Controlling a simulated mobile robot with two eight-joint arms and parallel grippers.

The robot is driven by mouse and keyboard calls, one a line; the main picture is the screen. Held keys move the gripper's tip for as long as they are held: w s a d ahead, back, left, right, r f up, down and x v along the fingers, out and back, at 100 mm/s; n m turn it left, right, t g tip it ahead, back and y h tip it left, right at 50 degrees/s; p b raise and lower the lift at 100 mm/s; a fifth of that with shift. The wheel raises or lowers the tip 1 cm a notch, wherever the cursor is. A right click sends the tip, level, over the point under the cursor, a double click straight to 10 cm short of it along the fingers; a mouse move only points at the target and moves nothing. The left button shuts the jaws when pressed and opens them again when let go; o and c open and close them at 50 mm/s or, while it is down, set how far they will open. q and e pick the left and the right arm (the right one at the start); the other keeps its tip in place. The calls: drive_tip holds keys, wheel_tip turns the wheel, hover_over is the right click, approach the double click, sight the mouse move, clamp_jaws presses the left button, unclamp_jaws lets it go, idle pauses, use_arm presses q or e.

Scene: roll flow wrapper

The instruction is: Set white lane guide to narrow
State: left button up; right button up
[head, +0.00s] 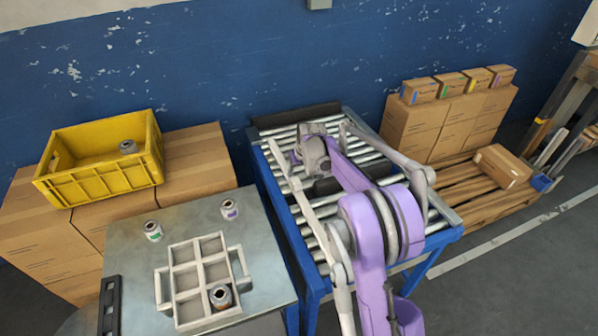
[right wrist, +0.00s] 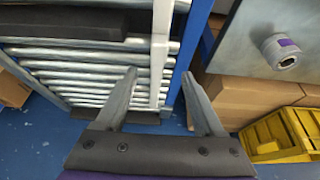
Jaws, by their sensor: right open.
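The white lane guide (head: 309,218) is a pale rail running lengthwise along the left side of the roller conveyor (head: 254,160) in the head view. In the right wrist view it is a whitish upright bar (right wrist: 161,50) over the rollers. My right gripper (head: 296,160) is above the far left part of the conveyor. In the wrist view its two fingers (right wrist: 158,78) are open, and the guide's bar lies in line with the gap between them. I cannot tell whether the fingers touch it. My right arm hides much of the conveyor's middle. My left gripper is not in view.
A grey table (head: 120,228) with a divided tray (head: 180,254) and cans stands left of the conveyor. A yellow crate (head: 110,185) sits on cartons behind it. A pallet (head: 470,195) with stacked boxes is at the right. A dark block (right wrist: 85,22) lies on the rollers.

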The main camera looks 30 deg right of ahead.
sight(296, 179)
drive_tip(key=x, duration=0.7)
drive_tip(key=w+x, duration=0.1)
drive_tip(key=x, duration=0.3)
drive_tip(key=shift+d, duration=0.2)
drive_tip(key=shift+r, duration=0.1)
clamp_jaws()
idle(1.3)
